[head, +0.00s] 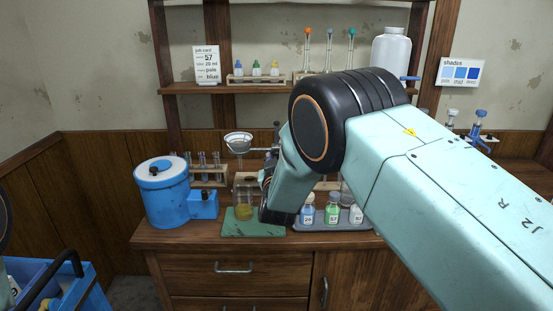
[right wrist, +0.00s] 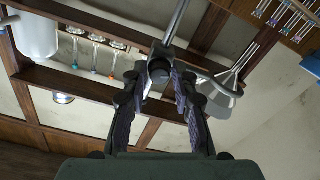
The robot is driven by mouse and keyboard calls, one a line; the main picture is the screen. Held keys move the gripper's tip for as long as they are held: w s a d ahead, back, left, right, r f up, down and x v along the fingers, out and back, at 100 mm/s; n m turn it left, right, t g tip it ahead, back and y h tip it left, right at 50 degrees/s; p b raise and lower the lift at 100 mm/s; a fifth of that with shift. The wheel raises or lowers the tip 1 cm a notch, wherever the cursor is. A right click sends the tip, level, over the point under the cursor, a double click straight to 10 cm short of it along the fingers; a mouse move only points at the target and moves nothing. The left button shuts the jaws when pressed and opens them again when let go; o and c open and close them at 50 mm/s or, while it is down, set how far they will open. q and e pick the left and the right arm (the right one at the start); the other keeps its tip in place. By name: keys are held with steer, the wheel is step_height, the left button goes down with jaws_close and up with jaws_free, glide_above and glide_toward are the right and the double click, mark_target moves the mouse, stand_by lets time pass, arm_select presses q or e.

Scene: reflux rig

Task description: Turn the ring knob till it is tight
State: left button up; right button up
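The ring knob (right wrist: 159,72) is a small dark round end on a grey clamp at the metal rod (right wrist: 176,22) in the right wrist view. My right gripper (right wrist: 159,82) is open, with one finger on each side of the knob and slim gaps showing. Whether a fingertip touches it is hard to tell. My right arm hides the gripper and knob there. My left gripper is out of view.
A blue pot (head: 162,195) stands left of the green mat (head: 240,228). A tray (head: 335,225) of labelled bottles is right of my right wrist. A shelf (head: 270,88) with racks and a white jug (head: 390,52) runs behind. A test-tube rack (head: 209,181) stands behind the pot.

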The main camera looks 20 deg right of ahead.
jaws_close()
steer(key=shift+f+m, duration=0.15)
steer(key=shift+m, duration=0.15)
steer(key=shift+m+b, duration=5.05)
steer(key=shift+m, duration=5.85)
